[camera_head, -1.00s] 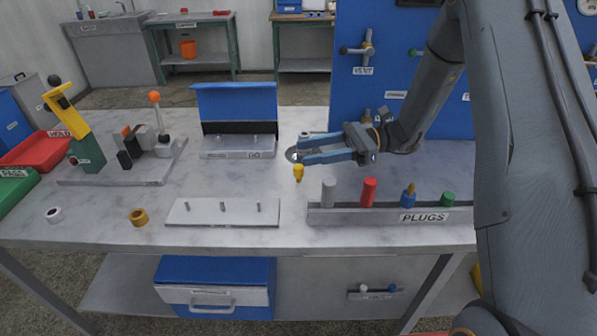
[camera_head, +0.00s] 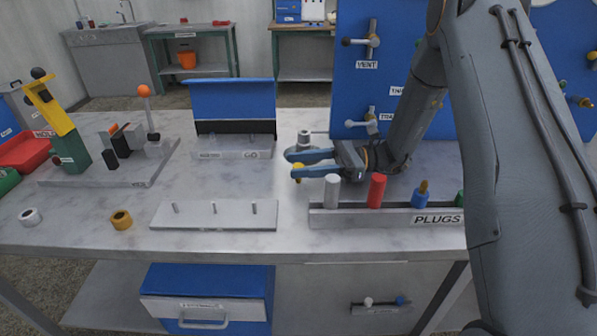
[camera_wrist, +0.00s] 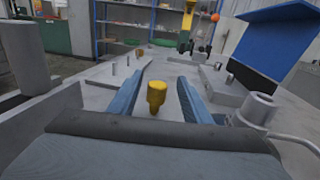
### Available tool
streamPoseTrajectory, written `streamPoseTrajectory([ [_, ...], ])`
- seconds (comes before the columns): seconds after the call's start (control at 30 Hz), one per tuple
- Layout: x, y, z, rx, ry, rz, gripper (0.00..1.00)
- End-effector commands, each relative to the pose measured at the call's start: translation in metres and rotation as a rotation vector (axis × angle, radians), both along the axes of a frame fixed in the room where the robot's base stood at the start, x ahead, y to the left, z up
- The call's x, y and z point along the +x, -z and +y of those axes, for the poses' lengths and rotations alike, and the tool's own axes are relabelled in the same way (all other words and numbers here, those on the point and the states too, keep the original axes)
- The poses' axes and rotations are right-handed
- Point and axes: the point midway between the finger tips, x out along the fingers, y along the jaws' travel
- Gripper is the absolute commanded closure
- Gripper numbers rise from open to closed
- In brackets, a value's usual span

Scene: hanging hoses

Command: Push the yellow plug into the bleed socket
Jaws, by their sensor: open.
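The yellow plug (camera_wrist: 156,95) stands upright between my two open fingers in the wrist view, with bare gaps on both sides. In the head view, my gripper (camera_head: 293,163) is low over the table and its fingers hide most of the plug. The fingers are not closed on it. I cannot read a bleed label on any socket. A grey round fitting (camera_head: 304,138) stands just behind my gripper; it also shows at the right in the wrist view (camera_wrist: 258,106), with a pale hose or cable beside it.
The PLUGS rack (camera_head: 385,218) with white, red, blue and green plugs lies close in front of my gripper. A pegged plate (camera_head: 215,222) is front left, and a blue-lidded GO box (camera_head: 233,105) is behind left. The blue panel (camera_head: 358,95) rises behind the arm.

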Motion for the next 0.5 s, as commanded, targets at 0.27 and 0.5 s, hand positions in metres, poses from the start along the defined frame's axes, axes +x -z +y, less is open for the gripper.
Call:
streamPoseTrajectory([
  [0.27, -0.009, 0.000, 0.039, 0.000, -0.003, 0.001, 0.56],
  [0.5, -0.009, 0.002, 0.045, 0.000, -0.001, 0.000, 0.56],
])
